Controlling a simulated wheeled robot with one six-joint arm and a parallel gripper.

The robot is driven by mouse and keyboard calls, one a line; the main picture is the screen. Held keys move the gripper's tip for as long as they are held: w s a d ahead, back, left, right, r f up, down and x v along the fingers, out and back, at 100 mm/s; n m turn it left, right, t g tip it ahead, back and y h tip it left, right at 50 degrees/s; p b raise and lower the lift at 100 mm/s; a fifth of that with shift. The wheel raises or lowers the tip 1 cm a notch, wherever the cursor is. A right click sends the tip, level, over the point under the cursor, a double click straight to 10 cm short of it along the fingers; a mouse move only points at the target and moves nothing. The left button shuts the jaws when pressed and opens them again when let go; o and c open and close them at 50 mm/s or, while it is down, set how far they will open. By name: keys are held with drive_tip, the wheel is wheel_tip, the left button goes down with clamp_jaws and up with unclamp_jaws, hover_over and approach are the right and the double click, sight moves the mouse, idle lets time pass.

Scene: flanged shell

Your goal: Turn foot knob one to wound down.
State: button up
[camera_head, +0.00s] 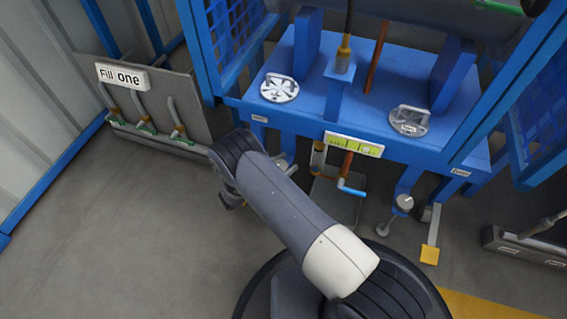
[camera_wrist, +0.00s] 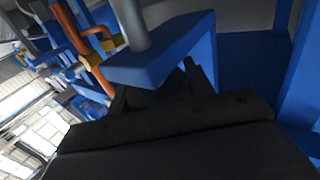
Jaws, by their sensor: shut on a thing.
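My gripper (camera_wrist: 155,85) shows in the wrist view, with one dark finger on each side of a dark round part, which I take to be foot knob one (camera_wrist: 155,97). The fingers are closed on its sides. Just above them is a blue bracket (camera_wrist: 165,55) with a grey post (camera_wrist: 130,20) standing up through it. In the head view my arm reaches to the left front corner of the blue stand (camera_head: 310,112) and hides the knob and fingertips. Another foot with a grey round knob (camera_head: 403,203) stands at the stand's right front.
A grey panel (camera_head: 185,95) with a "Fill one" sign (camera_head: 122,77) and pipes stands to the left. A blue-handled valve (camera_head: 352,189) and a yellow-ended pedal (camera_head: 430,254) are under the stand's front. Grey floor (camera_head: 120,230) lies clear at the left.

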drive_tip(key=shift+s+m+g+h, duration=0.1)
drive_tip(key=shift+m+g+h, duration=0.9)
drive_tip(key=shift+g, duration=0.5)
drive_tip(key=shift+d, duration=0.1)
drive_tip(key=o, duration=1)
drive_tip(key=p+v, duration=0.1)
drive_tip(key=v, duration=0.9)
drive_tip(key=shift+s+a+r, duration=0.1)
drive_tip(key=shift+s+a, duration=0.05)
drive_tip(key=shift+a, duration=0.2)
